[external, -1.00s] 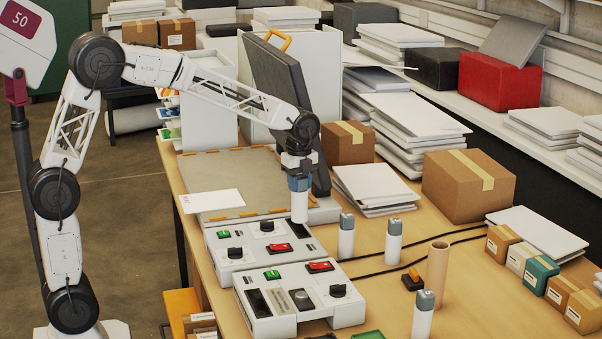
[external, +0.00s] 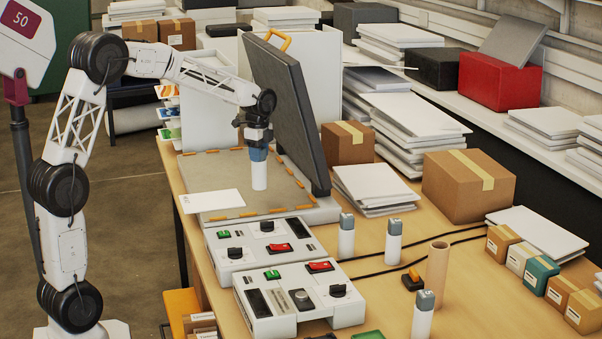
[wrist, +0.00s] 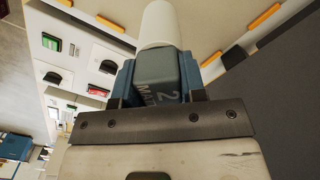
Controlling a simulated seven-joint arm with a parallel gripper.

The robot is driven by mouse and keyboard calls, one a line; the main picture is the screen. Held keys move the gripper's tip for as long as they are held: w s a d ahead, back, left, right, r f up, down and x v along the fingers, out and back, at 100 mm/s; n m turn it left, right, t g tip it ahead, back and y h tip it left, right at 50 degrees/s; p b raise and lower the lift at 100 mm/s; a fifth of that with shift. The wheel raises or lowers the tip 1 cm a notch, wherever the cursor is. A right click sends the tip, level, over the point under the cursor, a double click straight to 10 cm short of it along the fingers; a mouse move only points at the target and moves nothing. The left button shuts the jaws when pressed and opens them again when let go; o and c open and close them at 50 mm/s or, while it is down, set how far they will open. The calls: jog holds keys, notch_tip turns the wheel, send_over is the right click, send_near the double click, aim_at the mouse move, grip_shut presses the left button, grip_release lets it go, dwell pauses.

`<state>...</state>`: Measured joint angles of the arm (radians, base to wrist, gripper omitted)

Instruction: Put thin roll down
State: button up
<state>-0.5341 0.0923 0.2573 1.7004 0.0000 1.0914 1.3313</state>
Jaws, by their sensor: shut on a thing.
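My gripper (external: 258,152) is shut on a thin white roll (external: 259,177) with a grey cap, held upright over the grey bed of the open laminator (external: 240,182). In the wrist view the roll (wrist: 161,27) points away from my gripper (wrist: 160,82), and its grey cap, marked with a 2, sits between the blue fingers. I cannot tell whether the roll's lower end touches the bed.
The laminator's dark raised lid (external: 290,110) stands close to the right of my gripper. Two control boxes (external: 300,300) sit in front of the bed. A white sheet (external: 211,202) lies at its left. A brown tube (external: 437,275), cartons (external: 467,185) and paper stacks (external: 378,190) are to the right.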

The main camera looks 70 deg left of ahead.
jog(key=s+a+r+n, duration=0.1)
jog(key=s+a+n, duration=0.2)
jog(key=a, duration=0.7)
jog(key=s+a+n, duration=0.3)
jog(key=s+a, duration=0.2)
jog(key=a, duration=0.5)
jog(key=s+a+r+n, duration=0.1)
jog(key=s+a+n, duration=0.2)
jog(key=a, duration=0.8)
jog(key=shift+s+r, duration=0.35)
jog(key=shift+s, duration=0.5)
jog(key=shift+d, duration=0.1)
jog(key=shift+f, duration=2.1)
jog(key=shift+f, duration=2)
jog(key=o, duration=0.9)
